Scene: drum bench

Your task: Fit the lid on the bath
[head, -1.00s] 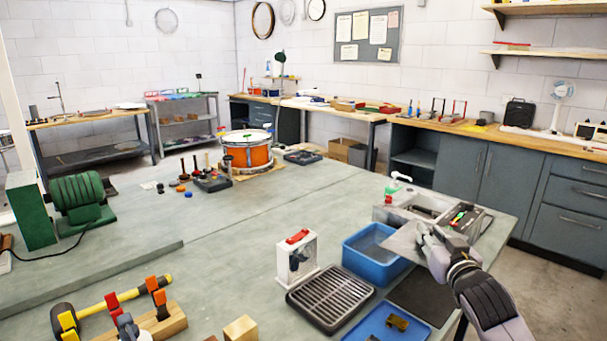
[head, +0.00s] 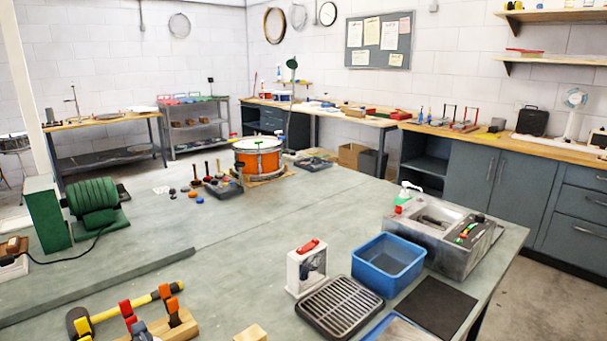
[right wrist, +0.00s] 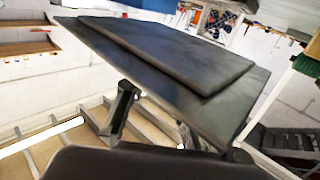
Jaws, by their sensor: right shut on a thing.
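The bath (head: 440,240) is a steel box with a dark open basin and a control panel on its right, near the right edge of the bench in the head view. No lid is on it. The lid (right wrist: 170,50) is a flat dark grey plate with a raised step, large in the right wrist view. My right gripper (right wrist: 155,108) is shut on the lid from below in that view, and the lid is tilted. Its exact grip contact is partly hidden. Neither my right gripper nor my left gripper shows in the head view.
A blue bin (head: 389,264) stands just left of the bath, with a slotted grey tray (head: 340,307) and a white case with a red handle (head: 306,268) beyond it. A black mat (head: 436,307) lies in front of the bath.

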